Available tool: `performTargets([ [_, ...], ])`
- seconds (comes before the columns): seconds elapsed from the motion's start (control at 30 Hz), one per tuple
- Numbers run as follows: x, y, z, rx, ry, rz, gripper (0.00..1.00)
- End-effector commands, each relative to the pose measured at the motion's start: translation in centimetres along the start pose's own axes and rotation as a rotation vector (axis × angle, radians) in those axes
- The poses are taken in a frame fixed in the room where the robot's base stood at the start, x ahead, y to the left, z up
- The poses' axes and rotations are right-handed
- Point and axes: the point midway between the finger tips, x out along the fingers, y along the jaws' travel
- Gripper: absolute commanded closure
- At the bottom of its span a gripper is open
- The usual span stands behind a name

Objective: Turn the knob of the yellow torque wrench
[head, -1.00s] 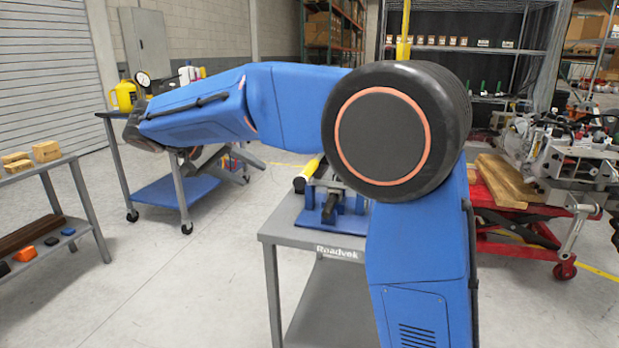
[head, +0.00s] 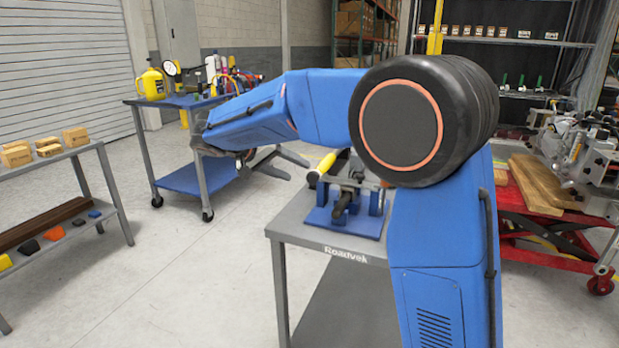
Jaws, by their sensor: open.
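The yellow torque wrench (head: 326,164) lies tilted in a blue clamp fixture (head: 345,221) on a grey table. Its yellow handle points up and away, with a dark end at its near left. I cannot make out clearly which part is the knob. My gripper (head: 292,167) is open and empty. Its two grey fingers point right, toward the wrench, and appear in the picture a little left of it, apart from it. My blue arm hides part of the table and what lies behind it.
The grey table (head: 300,225) has free room around its front left. A blue cart (head: 185,180) with a yellow jug (head: 152,84) and a gauge stands behind the gripper. A shelf with small boxes (head: 48,146) is at left. A red lift table (head: 520,205) with wooden planks stands right.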

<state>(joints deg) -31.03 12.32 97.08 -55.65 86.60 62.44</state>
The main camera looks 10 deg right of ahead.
Motion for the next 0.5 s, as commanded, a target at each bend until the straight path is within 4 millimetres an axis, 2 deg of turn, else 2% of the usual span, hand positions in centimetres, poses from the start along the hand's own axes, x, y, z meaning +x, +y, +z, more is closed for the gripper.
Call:
performTargets([
  [0.2,4.0,0.1,0.0,0.001,-0.003,0.001,0.47],
  [0.5,7.2,0.0,0.0,0.001,0.000,0.000,0.47],
])
